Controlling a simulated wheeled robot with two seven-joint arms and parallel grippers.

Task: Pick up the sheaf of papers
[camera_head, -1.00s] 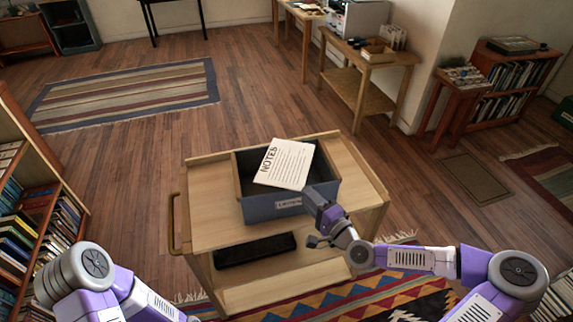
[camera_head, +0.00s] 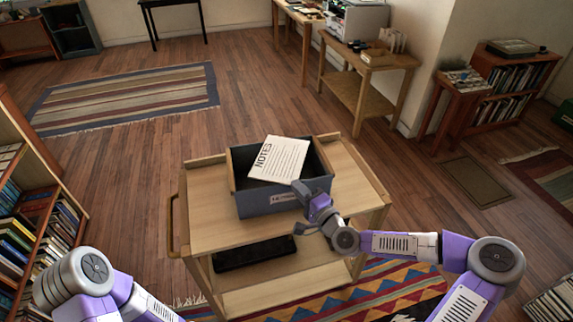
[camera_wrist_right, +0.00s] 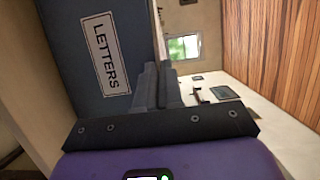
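The sheaf of papers (camera_head: 279,159), white with "NOTES" printed along one edge, lies tilted across the open top of a grey-blue box (camera_head: 266,203) on the wooden cart (camera_head: 210,232). My right gripper (camera_head: 299,188) is at the box's front right, close by the sheaf's lower right corner. The sheaf cannot be made out there. My left gripper is out of view; only part of that arm shows.
A black case (camera_head: 253,252) lies on the cart's lower shelf. The cart top left of the box is bare. A bookshelf (camera_head: 40,205) stands at the left, and a patterned rug (camera_head: 385,290) lies under the cart's front. Open floor is behind the cart.

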